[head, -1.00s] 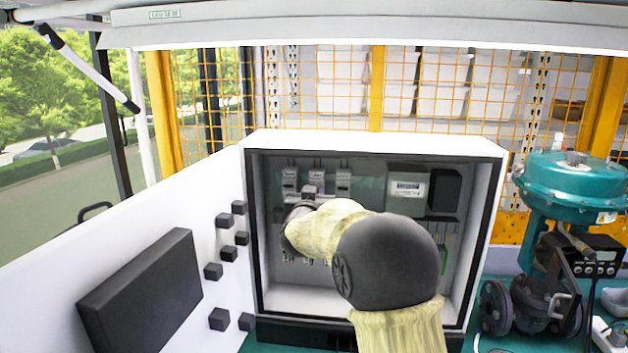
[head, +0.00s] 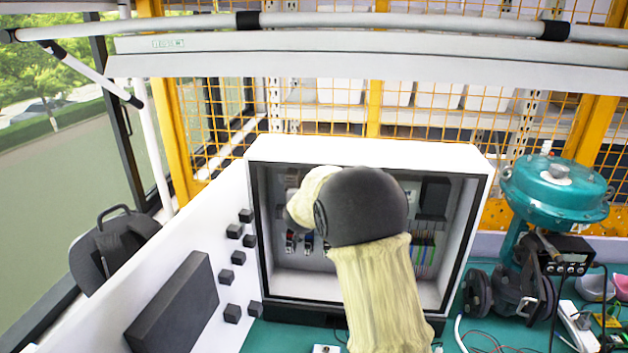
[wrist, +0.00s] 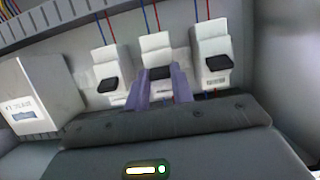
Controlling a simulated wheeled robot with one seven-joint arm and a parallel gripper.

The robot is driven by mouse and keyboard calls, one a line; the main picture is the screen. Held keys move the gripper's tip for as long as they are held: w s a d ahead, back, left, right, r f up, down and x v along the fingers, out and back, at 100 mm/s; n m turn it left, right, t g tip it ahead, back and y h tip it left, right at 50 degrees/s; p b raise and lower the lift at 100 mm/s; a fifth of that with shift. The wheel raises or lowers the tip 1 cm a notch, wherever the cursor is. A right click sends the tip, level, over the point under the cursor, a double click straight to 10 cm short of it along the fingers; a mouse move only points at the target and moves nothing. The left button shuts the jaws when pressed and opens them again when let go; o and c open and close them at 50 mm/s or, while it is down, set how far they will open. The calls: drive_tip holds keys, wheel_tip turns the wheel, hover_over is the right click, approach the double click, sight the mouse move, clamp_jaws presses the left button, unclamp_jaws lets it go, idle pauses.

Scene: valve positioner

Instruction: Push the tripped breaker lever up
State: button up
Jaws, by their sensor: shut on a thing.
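Three white breakers with black levers stand in a row in the wrist view: one on the left (wrist: 112,62), a middle breaker (wrist: 157,46), and one on the right (wrist: 212,42). My gripper (wrist: 160,84) reaches to the middle breaker, its two fingers shut on that breaker's black lever (wrist: 158,72). The fingers hide part of the lever and of the breaker's face. In the head view my arm covers the gripper and most of the breakers inside the open white cabinet (head: 370,152). I cannot tell which lever is tripped.
A white meter (wrist: 40,100) sits beside the breakers in the wrist view. The open cabinet door (head: 165,285), with black blocks on it, is at the left of the head view. A teal valve actuator (head: 556,190) stands right of the cabinet.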

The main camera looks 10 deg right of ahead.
drive_tip(key=shift+w+r+g+p, duration=0.1)
drive_tip(key=shift+r+g+p, duration=0.5)
drive_tip(key=shift+p, duration=1.9)
drive_tip(key=shift+f+g+y+p, duration=0.3)
drive_tip(key=shift+p, duration=1)
drive_tip(key=o, duration=1)
drive_tip(key=shift+w, duration=0.1)
drive_tip(key=b+v, duration=0.1)
drive_tip(key=v, duration=1.6)
drive_tip(key=shift+s+a+r+b, duration=0.1)
drive_tip(key=shift+s+b, duration=0.1)
drive_tip(key=shift+b, duration=0.1)
